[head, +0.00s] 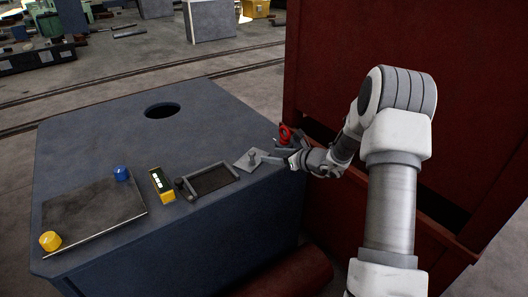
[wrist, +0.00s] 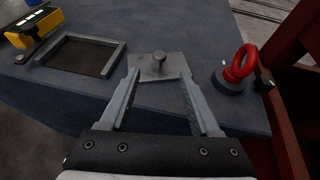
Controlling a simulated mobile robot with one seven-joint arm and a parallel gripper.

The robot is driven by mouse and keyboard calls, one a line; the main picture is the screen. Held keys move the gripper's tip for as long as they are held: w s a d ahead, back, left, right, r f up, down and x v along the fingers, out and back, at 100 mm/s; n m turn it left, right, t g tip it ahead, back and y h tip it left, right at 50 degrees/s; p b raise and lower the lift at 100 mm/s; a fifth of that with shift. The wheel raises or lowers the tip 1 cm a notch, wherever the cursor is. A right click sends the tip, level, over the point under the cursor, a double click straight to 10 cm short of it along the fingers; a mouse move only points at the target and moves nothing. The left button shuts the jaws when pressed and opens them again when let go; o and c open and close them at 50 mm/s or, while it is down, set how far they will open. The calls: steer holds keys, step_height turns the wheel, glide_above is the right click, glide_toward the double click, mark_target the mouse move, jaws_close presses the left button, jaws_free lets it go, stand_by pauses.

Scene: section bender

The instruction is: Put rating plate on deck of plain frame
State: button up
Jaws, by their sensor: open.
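The rating plate seems to be a small grey square plate with an upright knob (head: 248,164), lying flat near the right front edge of the blue-grey block. In the wrist view the plate (wrist: 146,72) lies at my fingertips, with its knob between and just beyond them. My gripper (wrist: 160,76) is open, its two fingers spread and nothing held between them. In the head view my gripper (head: 272,159) reaches in from the right. The plain frame seems to be the dark rectangular frame (head: 212,166) just left of the plate; its deck (wrist: 82,57) is bare.
A red ring on a dark round base (wrist: 239,66) stands close right of my gripper. A yellow box (head: 161,184) stands left of the frame. A dark panel (head: 92,215) with yellow and blue knobs lies farther left. A dark red structure (head: 400,50) rises at right.

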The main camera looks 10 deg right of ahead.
steer(key=s+a+r+n+g, duration=0.3)
steer(key=s+a+r+n, duration=0.3)
steer(key=s+r+n, duration=0.25)
steer(key=s+a+r+n+g, duration=0.3)
steer(key=s+a+r+n, duration=0.4)
steer(key=s, duration=0.3)
steer(key=s+d+r+n+h, duration=0.2)
steer(key=s+d+n+h, duration=0.1)
steer(key=s+n, duration=0.4)
steer(key=s+d+r+n+h, duration=0.2)
steer(key=s+n, duration=0.5)
steer(key=s, duration=0.7)
steer(key=shift+s+d+r+h, duration=0.25)
steer(key=shift+d+h, duration=0.6)
steer(key=shift+h, duration=0.25)
steer(key=shift+r, duration=0.1)
